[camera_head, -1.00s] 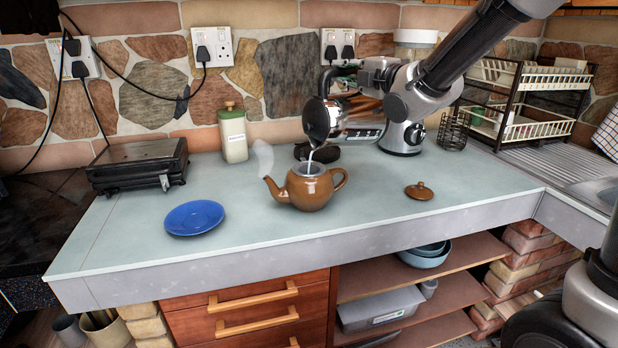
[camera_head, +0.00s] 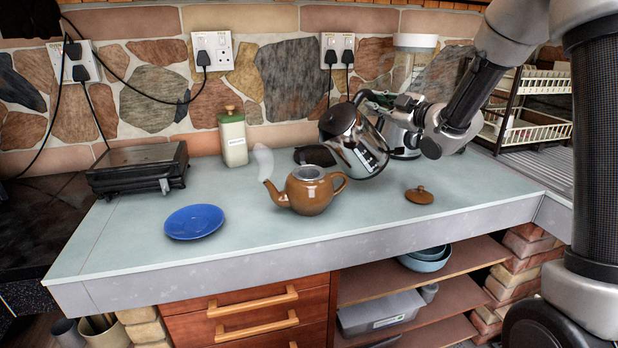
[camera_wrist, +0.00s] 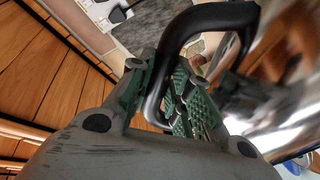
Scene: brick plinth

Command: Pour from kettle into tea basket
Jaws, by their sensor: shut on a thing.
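A shiny steel kettle (camera_head: 356,142) is tilted in the air, to the right of and above the brown teapot. My gripper (camera_head: 372,103) is shut on the kettle's black handle; the handle (camera_wrist: 207,22) also shows between the fingers in the wrist view. The brown teapot (camera_head: 303,192) stands upright on the counter with its top open and its spout to the left. Its brown lid (camera_head: 419,195) lies on the counter to the right. No stream of water shows from the kettle. I cannot see a tea basket inside the teapot opening.
A blue plate (camera_head: 194,221) lies on the counter (camera_head: 250,235) at left. A black appliance (camera_head: 137,168) and a green-lidded canister (camera_head: 233,137) stand at the back. A dark object (camera_head: 314,155) lies behind the teapot. A dish rack (camera_head: 530,130) stands at right. The front middle is clear.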

